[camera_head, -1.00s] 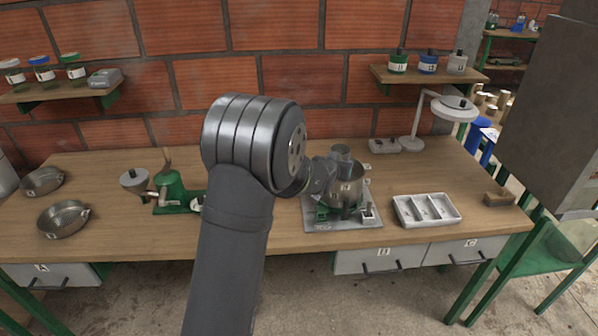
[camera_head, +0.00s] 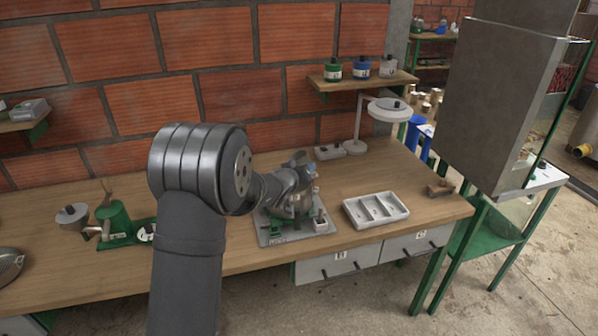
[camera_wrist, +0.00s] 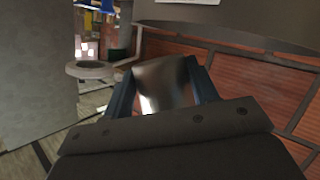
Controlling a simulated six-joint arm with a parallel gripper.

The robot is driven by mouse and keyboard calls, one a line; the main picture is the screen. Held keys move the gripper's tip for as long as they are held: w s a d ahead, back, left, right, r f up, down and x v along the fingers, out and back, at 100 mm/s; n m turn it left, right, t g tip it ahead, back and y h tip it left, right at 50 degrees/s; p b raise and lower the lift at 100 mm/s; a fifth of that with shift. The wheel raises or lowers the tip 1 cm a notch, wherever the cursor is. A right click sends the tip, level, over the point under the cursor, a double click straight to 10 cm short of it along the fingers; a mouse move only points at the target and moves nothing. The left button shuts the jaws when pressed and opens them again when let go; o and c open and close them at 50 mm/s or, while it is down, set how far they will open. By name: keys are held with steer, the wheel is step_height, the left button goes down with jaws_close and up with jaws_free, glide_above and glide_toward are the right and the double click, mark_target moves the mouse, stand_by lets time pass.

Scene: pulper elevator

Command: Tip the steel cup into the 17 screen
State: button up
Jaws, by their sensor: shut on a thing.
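My gripper (camera_wrist: 161,72) is shut on a shiny metal thing, which looks like the steel cup (camera_wrist: 165,86), seen between its two bluish fingers in the wrist view. In the head view, my gripper (camera_head: 305,180) is over the round steel screen (camera_head: 289,206), which stands on a grey base plate on the bench. The wrist covers much of the screen. Its number cannot be read here. The cup's mouth and contents are hidden, and I cannot tell how far it is tilted.
A white divided tray (camera_head: 376,209) lies right of the base plate. A white lamp (camera_head: 389,109) stands behind it. A green hand-cranked machine (camera_head: 115,221) stands to the left. A large grey hopper (camera_head: 503,95) rises beyond the bench's right end.

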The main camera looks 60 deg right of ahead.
steer(key=n, duration=0.1)
steer(key=n+g+h, duration=0.1)
steer(key=n, duration=0.1)
steer(key=n+h, duration=0.1)
steer(key=shift+s+d+r+g, duration=0.15)
steer(key=shift+s+r+g, duration=0.15)
steer(key=shift+g, duration=0.1)
steer(key=n+h, duration=0.1)
steer(key=n, duration=0.1)
steer(key=n+h, duration=0.1)
steer(key=n, duration=0.1)
steer(key=shift+w+f, duration=0.15)
steer(key=shift+f, duration=0.05)
steer(key=n, duration=0.1)
steer(key=r+n+h, duration=0.1)
steer(key=n, duration=0.1)
steer(key=w+n, duration=0.1)
steer(key=n, duration=0.1)
steer(key=shift+a+r+h, duration=0.15)
steer(key=shift+a+h, duration=0.15)
steer(key=shift+h, duration=0.1)
steer(key=n, duration=0.1)
steer(key=n+t, duration=0.1)
steer(key=n, duration=0.1)
steer(key=w+r+n+t+h, duration=0.1)
steer(key=shift+w+a+n, duration=0.1)
steer(key=shift+a+n, duration=0.2)
steer(key=shift+r, duration=0.1)
